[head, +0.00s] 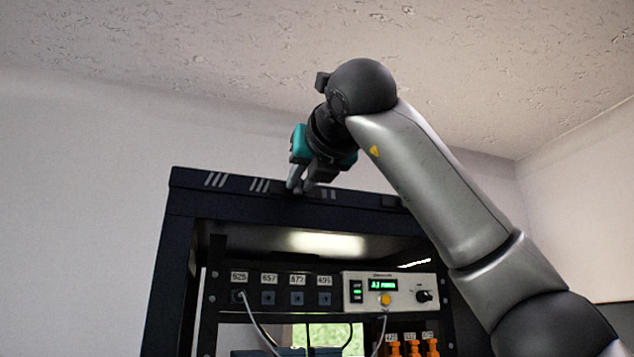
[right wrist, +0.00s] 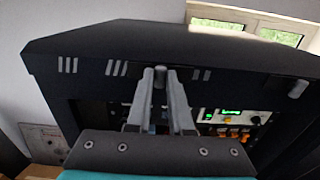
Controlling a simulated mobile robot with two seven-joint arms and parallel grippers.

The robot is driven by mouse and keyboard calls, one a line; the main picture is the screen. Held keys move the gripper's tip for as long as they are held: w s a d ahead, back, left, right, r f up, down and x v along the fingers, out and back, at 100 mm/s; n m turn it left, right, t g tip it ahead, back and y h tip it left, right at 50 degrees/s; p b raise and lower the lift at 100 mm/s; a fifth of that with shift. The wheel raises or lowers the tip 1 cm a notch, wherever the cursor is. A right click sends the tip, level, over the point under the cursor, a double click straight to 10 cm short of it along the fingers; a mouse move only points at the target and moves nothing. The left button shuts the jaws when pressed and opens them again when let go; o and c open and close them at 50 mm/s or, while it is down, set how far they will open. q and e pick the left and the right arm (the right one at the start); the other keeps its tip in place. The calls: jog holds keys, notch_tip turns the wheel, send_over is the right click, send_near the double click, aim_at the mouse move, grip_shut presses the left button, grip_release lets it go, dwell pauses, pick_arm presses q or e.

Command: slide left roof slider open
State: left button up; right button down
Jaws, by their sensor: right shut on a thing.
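The left roof slider (right wrist: 160,76) is a small grey cylindrical knob on the dark top front edge of the cabinet (head: 190,178). My right gripper (head: 299,188) reaches down to that edge from above. In the right wrist view the two grey fingers of my right gripper (right wrist: 160,95) are closed around the knob, one on each side. In the head view the fingers mostly hide the knob. My left gripper is not in view.
A second knob (right wrist: 298,88) sits farther right on the roof edge. Pale slanted marks (head: 215,179) line the edge. Below are a panel with a green display (head: 385,288), numbered sockets (head: 268,297), cables and orange connectors (head: 413,348). The space above the roof is free.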

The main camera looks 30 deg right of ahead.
aim_at(275, 185)
jog(key=a, duration=0.3)
jog(key=shift+w+a, duration=0.15)
jog(key=shift+w, duration=0.2)
jog(key=shift+a, duration=0.35)
jog(key=shift+d, duration=0.35)
jog(key=shift+a, duration=0.1)
jog(key=c, duration=1)
grip_release()
jog(key=shift+c, duration=0.2)
jog(key=shift+o, duration=1.2)
jog(key=shift+a, duration=0.15)
